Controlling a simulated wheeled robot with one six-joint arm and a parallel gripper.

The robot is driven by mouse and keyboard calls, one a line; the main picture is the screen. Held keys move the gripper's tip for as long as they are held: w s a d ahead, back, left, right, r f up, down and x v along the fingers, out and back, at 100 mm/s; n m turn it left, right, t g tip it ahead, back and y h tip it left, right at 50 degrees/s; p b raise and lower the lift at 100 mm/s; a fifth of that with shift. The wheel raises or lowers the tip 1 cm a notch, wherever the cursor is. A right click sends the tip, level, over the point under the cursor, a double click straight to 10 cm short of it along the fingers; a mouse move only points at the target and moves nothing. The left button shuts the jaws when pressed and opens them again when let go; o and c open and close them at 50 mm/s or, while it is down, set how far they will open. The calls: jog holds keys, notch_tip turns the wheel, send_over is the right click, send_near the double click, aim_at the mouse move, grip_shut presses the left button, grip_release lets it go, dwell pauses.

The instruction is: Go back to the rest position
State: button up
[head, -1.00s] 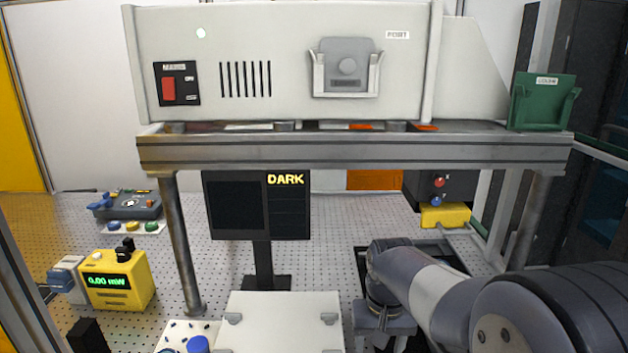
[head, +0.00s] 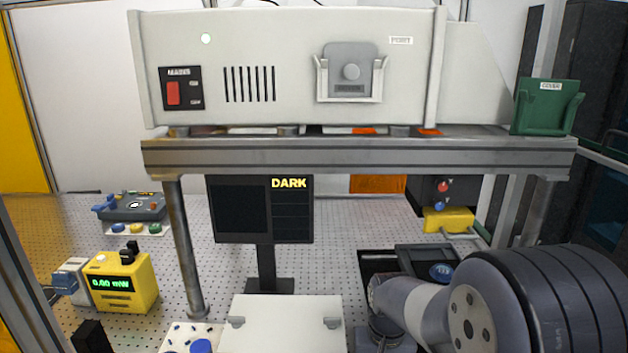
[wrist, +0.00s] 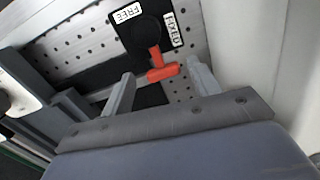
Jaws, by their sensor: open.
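My gripper (wrist: 158,90) shows in the wrist view with its two fingers apart and nothing between them. Beyond the fingertips is a red lever (wrist: 162,66) on a black plate with labels FREE and FIXED. I cannot tell whether the fingers touch the lever. In the head view my arm lies at the lower right, and its gripper end is hidden.
A white instrument housing (head: 300,100) sits on a grey shelf (head: 360,157) above the perforated table. A monitor (head: 240,210) reads DARK. A yellow meter (head: 125,285) stands at left. A white box (head: 285,325) is at front.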

jog(key=shift+a, duration=0.1)
notch_tip(320, 180, up, 11)
notch_tip(320, 180, down, 11)
jog(key=shift+r, duration=0.1)
jog(key=shift+d+m, duration=0.5)
jog(key=shift+m, duration=0.5)
jog(key=shift+s, duration=0.1)
jog(key=shift+s, duration=0.1)
